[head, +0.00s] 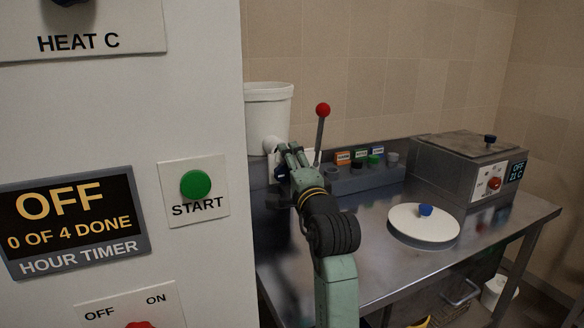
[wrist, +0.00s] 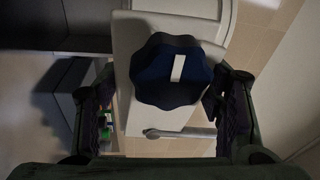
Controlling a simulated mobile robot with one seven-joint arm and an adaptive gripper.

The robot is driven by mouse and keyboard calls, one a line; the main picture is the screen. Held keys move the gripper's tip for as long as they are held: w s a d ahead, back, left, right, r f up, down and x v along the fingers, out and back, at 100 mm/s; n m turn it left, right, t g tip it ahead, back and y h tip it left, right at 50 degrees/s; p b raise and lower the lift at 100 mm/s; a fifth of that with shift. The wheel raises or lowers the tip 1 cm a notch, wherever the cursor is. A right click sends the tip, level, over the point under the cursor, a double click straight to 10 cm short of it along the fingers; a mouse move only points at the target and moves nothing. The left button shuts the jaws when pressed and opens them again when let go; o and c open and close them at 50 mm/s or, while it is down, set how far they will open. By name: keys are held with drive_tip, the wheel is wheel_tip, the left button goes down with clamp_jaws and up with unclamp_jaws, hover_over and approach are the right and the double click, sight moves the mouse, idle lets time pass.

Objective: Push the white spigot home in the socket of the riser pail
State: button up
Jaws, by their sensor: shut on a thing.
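The riser pail (head: 268,100) is a tall white tub at the back left of the steel bench, partly hidden by the white cabinet. My gripper (head: 280,149) is at its lower front, where a small white part, seemingly the spigot (head: 271,143), shows against the pail. In the wrist view my gripper (wrist: 165,108) has a finger on each side of the white spigot body (wrist: 150,120), which carries a dark blue lobed knob (wrist: 172,72) with a white bar. The socket is hidden, and I cannot tell how far in the spigot sits.
A red-balled lever (head: 322,110) stands just right of my gripper. A grey rack (head: 365,178) with coloured caps lies behind. A round white lid (head: 424,226) and a steel bath (head: 470,160) are to the right. The cabinet (head: 120,120) fills the left.

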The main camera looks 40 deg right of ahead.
drive_tip(key=shift+x, duration=1.35)
drive_tip(key=shift+c, duration=0.2)
drive_tip(key=o, duration=1.7)
drive_tip(key=shift+w+a+f, duration=0.15)
drive_tip(key=shift+c, duration=0.2)
drive_tip(key=v, duration=1.2)
